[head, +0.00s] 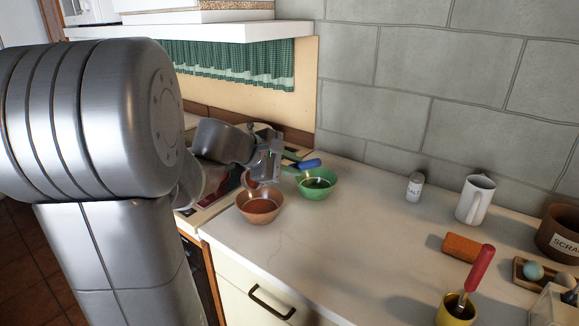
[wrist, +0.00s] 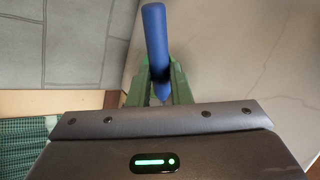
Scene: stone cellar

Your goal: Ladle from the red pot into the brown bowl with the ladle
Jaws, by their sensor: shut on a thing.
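My gripper (head: 296,163) is shut on the blue handle (head: 310,163) of the ladle. In the wrist view the handle (wrist: 156,45) stands between my green fingers (wrist: 158,88). The brown bowl (head: 260,209) sits on the counter near its left end, below and left of my gripper. A small brownish rounded shape, perhaps the ladle's scoop (head: 250,179), shows just above the bowl's back rim; its contents cannot be made out. The red pot is not clearly seen; my arm covers most of the stove, where a dark red patch shows.
A green bowl (head: 317,188) stands right of the brown bowl, close under the handle. Farther right are a salt shaker (head: 414,187), a white pitcher (head: 474,200), an orange block (head: 464,248) and a yellow cup (head: 455,312) with a red-handled tool. The middle counter is clear.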

